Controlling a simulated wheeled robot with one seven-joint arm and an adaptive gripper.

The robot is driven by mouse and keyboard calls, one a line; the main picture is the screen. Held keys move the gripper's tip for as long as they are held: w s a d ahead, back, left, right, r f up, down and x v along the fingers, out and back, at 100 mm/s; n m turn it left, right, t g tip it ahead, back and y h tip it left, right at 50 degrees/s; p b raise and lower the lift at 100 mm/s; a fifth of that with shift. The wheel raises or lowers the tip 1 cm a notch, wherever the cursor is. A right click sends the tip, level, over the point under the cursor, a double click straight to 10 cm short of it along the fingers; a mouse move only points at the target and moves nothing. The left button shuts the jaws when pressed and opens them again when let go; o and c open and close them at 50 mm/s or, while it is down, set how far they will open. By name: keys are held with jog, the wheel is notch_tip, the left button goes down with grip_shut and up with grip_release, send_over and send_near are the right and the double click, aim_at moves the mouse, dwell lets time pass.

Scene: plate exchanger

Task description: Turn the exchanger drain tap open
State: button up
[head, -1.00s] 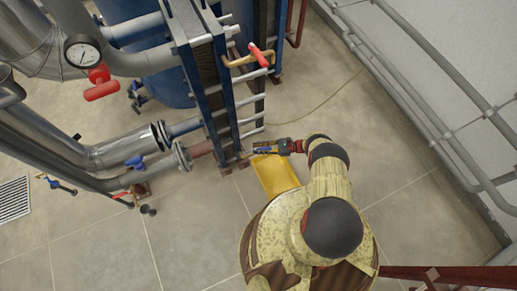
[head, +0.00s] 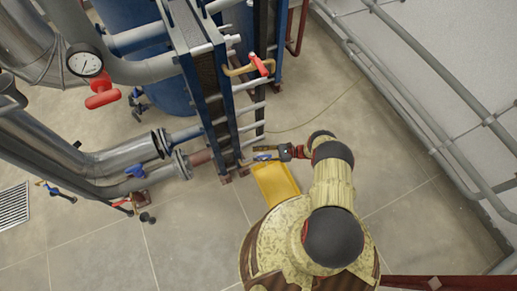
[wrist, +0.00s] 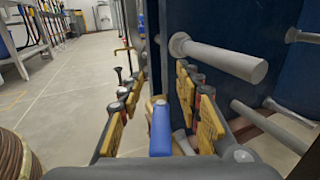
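The drain tap's blue handle (wrist: 160,130) lies between my gripper's two fingers in the wrist view, pointing toward the camera. My gripper (wrist: 163,112) is open, with yellow-padded fingers on both sides of the handle and gaps visible between them. A brass-coloured part of the tap shows just behind the handle. The handle is small there and partly hidden by the fingers.
The exchanger's dark blue plate (wrist: 220,65) and grey tie rods (wrist: 225,58) stand close to the right of my fingers. A red-handled valve (head: 260,65) sits higher on the exchanger. Wall pipes (head: 430,120) run along the right. Tiled floor lies open left in the wrist view.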

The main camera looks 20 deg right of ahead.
notch_tip(320, 180, up, 7)
dwell(0.5)
jog(key=shift+f, duration=0.1)
jog(key=shift+c, duration=0.4)
